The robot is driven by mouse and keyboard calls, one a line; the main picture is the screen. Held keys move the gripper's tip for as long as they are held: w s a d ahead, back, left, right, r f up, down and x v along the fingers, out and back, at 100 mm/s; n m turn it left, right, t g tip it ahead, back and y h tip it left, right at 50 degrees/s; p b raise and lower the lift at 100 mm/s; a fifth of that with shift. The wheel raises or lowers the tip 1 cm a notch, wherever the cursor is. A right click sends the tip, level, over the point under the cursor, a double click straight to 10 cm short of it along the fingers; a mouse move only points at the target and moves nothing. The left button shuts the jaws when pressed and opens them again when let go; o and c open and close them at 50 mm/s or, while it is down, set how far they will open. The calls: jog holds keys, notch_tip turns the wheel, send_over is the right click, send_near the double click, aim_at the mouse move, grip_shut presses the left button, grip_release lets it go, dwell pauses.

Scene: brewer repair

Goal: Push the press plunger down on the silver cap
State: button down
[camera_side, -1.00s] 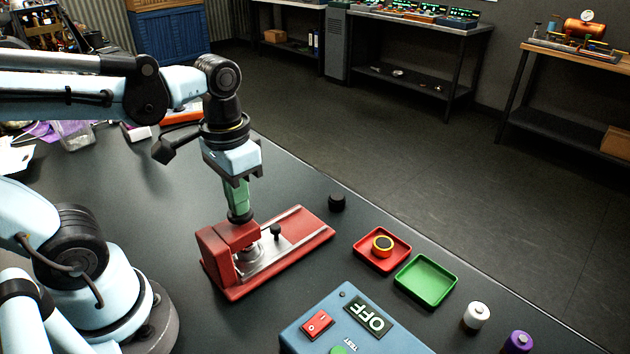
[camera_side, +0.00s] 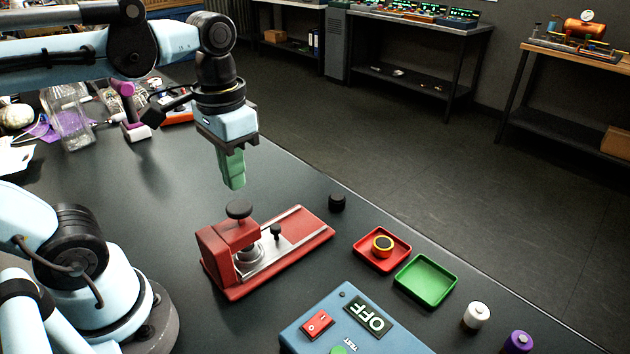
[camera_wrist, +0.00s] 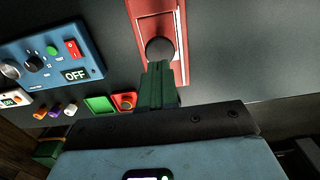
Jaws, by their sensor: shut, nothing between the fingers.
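The red press (camera_side: 222,262) stands on the black bench, with a silver slide bed (camera_side: 285,235). Its plunger (camera_side: 239,209) has a black round knob and stands up above the press head. In the wrist view the fingers (camera_wrist: 158,68) overlap the near side of the dark knob (camera_wrist: 159,49).
A small black knob (camera_side: 276,230) stands on the slide bed. Right of the press are a black cylinder (camera_side: 337,202), a red tray (camera_side: 362,256) with a ringed part, a green tray (camera_side: 426,280) and a blue switch box (camera_side: 350,318). White and purple cylinders stand farther right.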

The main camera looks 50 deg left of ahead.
jog(key=shift+r, duration=0.1)
notch_tip(320, 180, up, 6)
jog(key=shift+f, duration=0.1)
dwell(0.8)
dwell(0.8)
jog(key=w+f+t, duration=0.6)
jog(key=f+t, duration=0.1)
jog(key=f, duration=0.3)
jog(key=shift+f, duration=0.15)
dwell(0.9)
